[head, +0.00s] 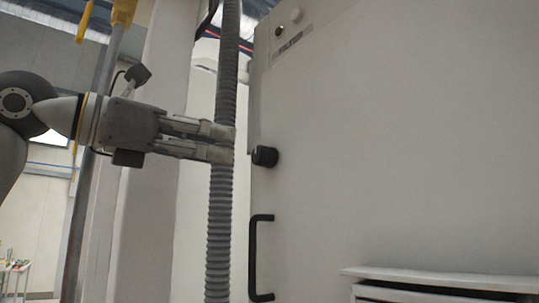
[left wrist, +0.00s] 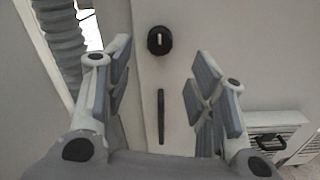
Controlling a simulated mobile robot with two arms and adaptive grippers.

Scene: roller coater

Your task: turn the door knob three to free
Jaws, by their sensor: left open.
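The black door knob (head: 265,156) sits near the left edge of the large white door (head: 400,150) in the head view. In the left wrist view the knob (left wrist: 160,40) has a light bar across its face, standing about upright. My left gripper (head: 232,145) is open and empty, just left of the knob in the head view and apart from it. In the left wrist view the knob shows beyond and between the spread fingers (left wrist: 158,70). My right gripper is not in view.
A black handle (head: 254,258) is on the door below the knob. A grey corrugated hose (head: 219,240) runs vertically behind my left fingers. A white vented unit (head: 440,290) juts out at the lower right. A yellow-topped pole (head: 108,60) stands at the left.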

